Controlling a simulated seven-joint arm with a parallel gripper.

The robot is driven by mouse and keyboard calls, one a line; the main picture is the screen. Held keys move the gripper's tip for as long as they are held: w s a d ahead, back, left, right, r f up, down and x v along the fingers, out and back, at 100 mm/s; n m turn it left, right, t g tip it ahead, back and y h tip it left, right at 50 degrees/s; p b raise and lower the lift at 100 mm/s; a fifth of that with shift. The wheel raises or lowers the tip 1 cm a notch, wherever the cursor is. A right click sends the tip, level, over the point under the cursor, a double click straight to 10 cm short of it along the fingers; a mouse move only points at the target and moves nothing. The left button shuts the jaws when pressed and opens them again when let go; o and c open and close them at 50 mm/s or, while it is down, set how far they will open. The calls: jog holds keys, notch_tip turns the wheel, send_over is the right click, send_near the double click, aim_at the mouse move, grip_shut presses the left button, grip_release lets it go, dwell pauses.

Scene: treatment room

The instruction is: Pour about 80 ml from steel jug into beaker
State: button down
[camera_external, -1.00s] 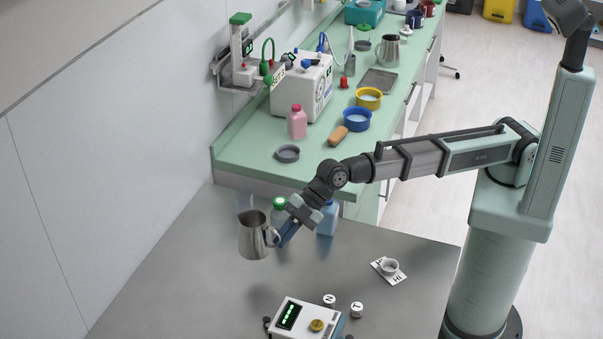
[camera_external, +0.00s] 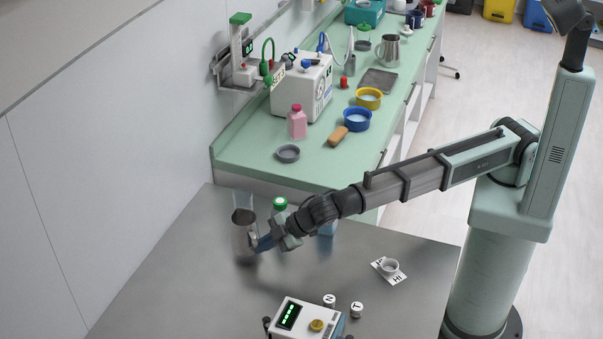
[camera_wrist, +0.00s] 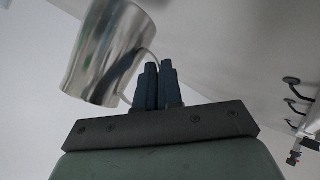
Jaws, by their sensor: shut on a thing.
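The steel jug (camera_external: 241,238) is held above or on the grey table at the left and looks roughly upright. Its dark mouth faces up towards the camera. In the wrist view the jug (camera_wrist: 105,50) fills the upper left. My gripper (camera_external: 262,243) is at the jug's right side, and its blue fingers (camera_wrist: 157,85) are shut on the handle. A clear, glass-like vessel, seemingly the beaker (camera_external: 242,199), shows just behind the jug's mouth; its lower part is hidden by the jug. I cannot tell its liquid level or whether anything flows.
A green-capped bottle (camera_external: 280,204) and a blue bottle (camera_external: 327,228) stand behind my wrist, partly hidden. A device with a green display (camera_external: 289,316) is at the front. The table's left front is clear.

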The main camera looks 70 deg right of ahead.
aim_at(250, 243)
jog(key=w+m+h, duration=0.2)
jog(key=shift+w+f+m+t, duration=0.15)
jog(key=shift+f+m+t, duration=0.15)
jog(key=shift+f, duration=0.1)
jog(key=shift+w+d+f+m+h, duration=0.1)
jog(key=shift+w+d+m+h, duration=0.2)
jog(key=shift+w+m+h, duration=0.4)
jog(key=shift+s, duration=0.15)
jog(key=shift+d, duration=0.1)
jog(key=shift+w+d+r+m+g+y, duration=0.2)
jog(key=shift+d+r+m+y, duration=0.1)
jog(key=shift+r, duration=0.25)
jog(key=shift+w+d+r+m+g+y, duration=0.1)
jog(key=shift+d+r+m+g+y, duration=0.15)
jog(key=shift+r, duration=0.3)
jog(key=d+r+y, duration=0.1)
jog(key=w+d+r+m+g, duration=0.1)
jog(key=d+r+y, duration=0.1)
jog(key=shift+w+m+y, duration=0.25)
jog(key=shift+y, duration=0.1)
jog(key=w+d+r+m+g+y+b, duration=0.1)
jog(key=w+d+r+m+g+y, duration=0.1)
jog(key=d+r+y, duration=0.1)
notch_tip(250, 243, up, 3)
jog(key=shift+d+f+y, duration=0.2)
jog(key=shift+d+y, duration=0.05)
jog(key=shift+y, duration=0.35)
